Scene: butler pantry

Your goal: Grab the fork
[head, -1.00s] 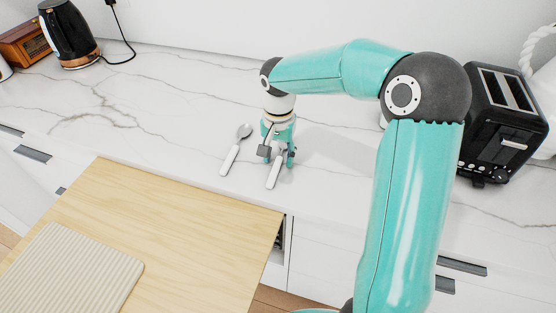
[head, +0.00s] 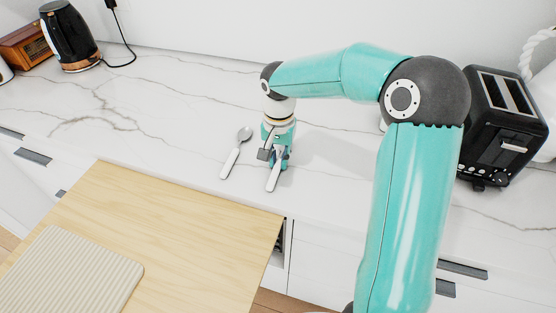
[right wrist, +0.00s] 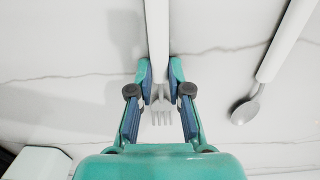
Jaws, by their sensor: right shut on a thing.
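The fork has a white handle (head: 274,179) and lies on the marble counter in the head view. Its white handle and metal tines (right wrist: 161,117) also show in the right wrist view. My right gripper (head: 278,164) points down at the fork. In the right wrist view its two fingers (right wrist: 159,76) are shut on the fork where the handle meets the head. The fork's head is hidden behind the gripper in the head view. My left gripper is not in view.
A spoon (head: 236,152) lies just left of the fork. A black toaster (head: 500,125) stands at the right and a black kettle (head: 68,35) at the back left. A wooden board (head: 170,220) with a ribbed mat (head: 75,275) is in front. The counter's left middle is clear.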

